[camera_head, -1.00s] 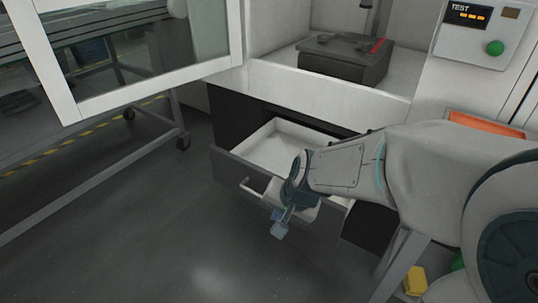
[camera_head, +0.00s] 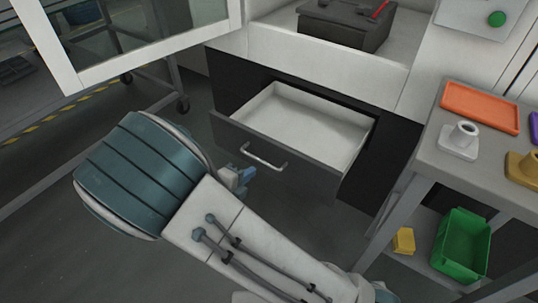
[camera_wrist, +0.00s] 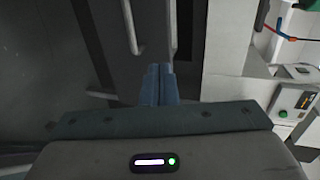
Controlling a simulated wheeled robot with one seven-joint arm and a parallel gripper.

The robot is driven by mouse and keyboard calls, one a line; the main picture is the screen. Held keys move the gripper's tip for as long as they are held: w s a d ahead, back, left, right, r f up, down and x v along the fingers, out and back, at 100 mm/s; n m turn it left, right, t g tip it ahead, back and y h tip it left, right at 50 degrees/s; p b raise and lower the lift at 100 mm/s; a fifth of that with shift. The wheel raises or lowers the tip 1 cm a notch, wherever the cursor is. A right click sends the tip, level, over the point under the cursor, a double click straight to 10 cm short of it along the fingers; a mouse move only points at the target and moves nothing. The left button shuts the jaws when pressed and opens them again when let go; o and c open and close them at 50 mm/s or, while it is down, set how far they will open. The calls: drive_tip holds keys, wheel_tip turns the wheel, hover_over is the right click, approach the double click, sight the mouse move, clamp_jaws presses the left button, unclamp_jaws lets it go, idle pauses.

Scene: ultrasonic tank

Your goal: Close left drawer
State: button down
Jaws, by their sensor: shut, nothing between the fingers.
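The drawer (camera_head: 230,131) is pulled out of the dark cabinet and looks empty, with a white interior and dark grey front. Its pale bar handle (camera_head: 263,160) is on the front. My gripper (camera_head: 246,176) is in front of the drawer, just below and left of the handle in the head view, and is mostly hidden behind my arm. In the wrist view my gripper (camera_wrist: 159,70) shows two blue fingers shut together and empty. A pale bar (camera_wrist: 131,28) lies beyond the fingertips there; I cannot tell whether it is the handle. Contact with the drawer front is not visible.
A grey table (camera_head: 437,150) at right holds an orange tray (camera_head: 480,105) and holders, with a green bin (camera_head: 462,245) and yellow box (camera_head: 403,240) below. A framed glass panel (camera_head: 150,50) is upper left. Open floor lies before the drawer.

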sight(281, 148)
drive_tip(key=b+x, duration=0.1)
drive_tip(key=x, duration=0.3)
drive_tip(key=b+x, duration=0.1)
drive_tip(key=x, duration=0.3)
drive_tip(key=r+b+x, duration=0.1)
drive_tip(key=b+x, duration=0.1)
drive_tip(key=x, duration=0.2)
drive_tip(key=shift+w+d+f, duration=0.2)
drive_tip(key=shift+w+d, duration=0.15)
drive_tip(key=shift+w, duration=0.05)
drive_tip(key=shift+w+d, duration=0.25)
drive_tip(key=shift+w, duration=0.05)
drive_tip(key=shift+w, duration=0.1)
